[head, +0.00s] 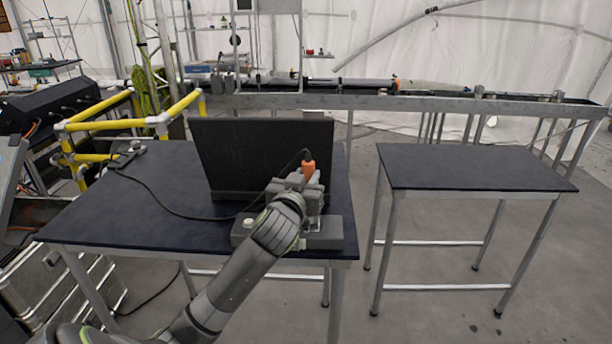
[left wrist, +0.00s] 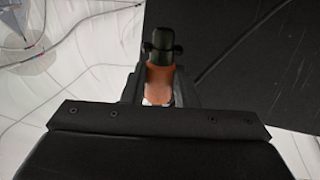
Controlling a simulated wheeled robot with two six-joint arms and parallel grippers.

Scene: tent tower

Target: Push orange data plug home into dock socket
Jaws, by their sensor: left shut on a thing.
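The orange data plug (head: 308,171) stands roughly upright with a black cable leaving its top. My left gripper (head: 306,186) is shut on it, over the grey dock block (head: 345,236) on the dark table. In the left wrist view the orange plug (left wrist: 159,84) sits between my left gripper's fingers (left wrist: 159,92), its dark cable end pointing up the picture. The dock socket and the plug's tip are hidden by my gripper, so I cannot tell how the plug meets the socket. My right gripper is not in view.
A dark upright panel (head: 255,150) stands just behind the dock. The cable (head: 170,207) runs left across the table (head: 110,215) to a small grey box (head: 130,147). A second, empty table (head: 465,167) stands at right, with a floor gap between. Yellow rails (head: 100,125) edge the left side.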

